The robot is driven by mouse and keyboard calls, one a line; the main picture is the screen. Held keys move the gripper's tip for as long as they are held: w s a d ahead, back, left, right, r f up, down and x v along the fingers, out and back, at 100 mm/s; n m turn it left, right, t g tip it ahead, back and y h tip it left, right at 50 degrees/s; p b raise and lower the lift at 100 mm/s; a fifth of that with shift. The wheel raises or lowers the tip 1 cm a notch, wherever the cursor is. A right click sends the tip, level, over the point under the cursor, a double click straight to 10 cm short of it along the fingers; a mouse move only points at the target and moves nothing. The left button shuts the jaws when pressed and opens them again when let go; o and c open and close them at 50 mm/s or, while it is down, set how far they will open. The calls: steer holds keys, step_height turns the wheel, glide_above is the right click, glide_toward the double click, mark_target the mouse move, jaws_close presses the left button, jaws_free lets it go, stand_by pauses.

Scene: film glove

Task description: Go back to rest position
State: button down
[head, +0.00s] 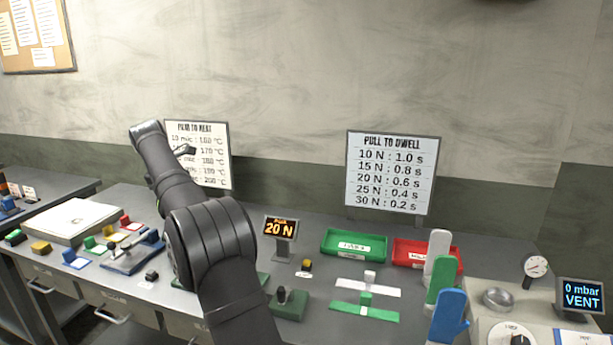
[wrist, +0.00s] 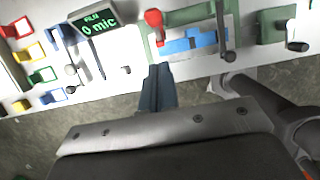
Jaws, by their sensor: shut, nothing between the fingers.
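My gripper (wrist: 158,88) shows in the wrist view with its two dark fingers together and nothing between them. Its tips point at the front edge of the bench, beside a green frame (wrist: 150,50) that holds a blue piece (wrist: 190,40). A red knob (wrist: 153,18) rises at this frame's left. In the head view my dark arm stands in front of the bench's left half, and I cannot make out the fingers there.
The grey bench (head: 330,222) carries a 20 N display (head: 280,228), a green tray (head: 354,246), a red tray (head: 412,250) and upright white, green and blue hand shapes (head: 447,315) at right. A "0 mic" display (wrist: 97,22) stands near my gripper. The air above the bench is clear.

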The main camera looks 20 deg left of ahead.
step_height(320, 180, down, 8)
steer(key=shift+w+f, duration=0.25)
steer(key=shift+w, duration=0.05)
steer(key=shift+r, duration=0.1)
step_height(320, 180, up, 10)
steer(key=f, duration=0.1)
steer(key=t, duration=0.6)
glide_above(181, 300)
steer(key=shift+w+f, duration=0.2)
steer(key=shift+f, duration=4.5)
steer(key=shift+w+f, duration=0.2)
steer(key=shift+f, duration=4.45)
steer(key=shift+s+f+t, duration=0.2)
steer(key=shift+f+t, duration=0.2)
steer(key=shift+f, duration=0.3)
steer(key=shift+s+f+t, duration=0.15)
steer(key=shift+f+t, duration=0.25)
steer(key=shift+f, duration=0.25)
steer(key=shift+f+t, duration=1.4)
steer(key=shift+f, duration=0.35)
steer(key=shift+s, duration=0.15)
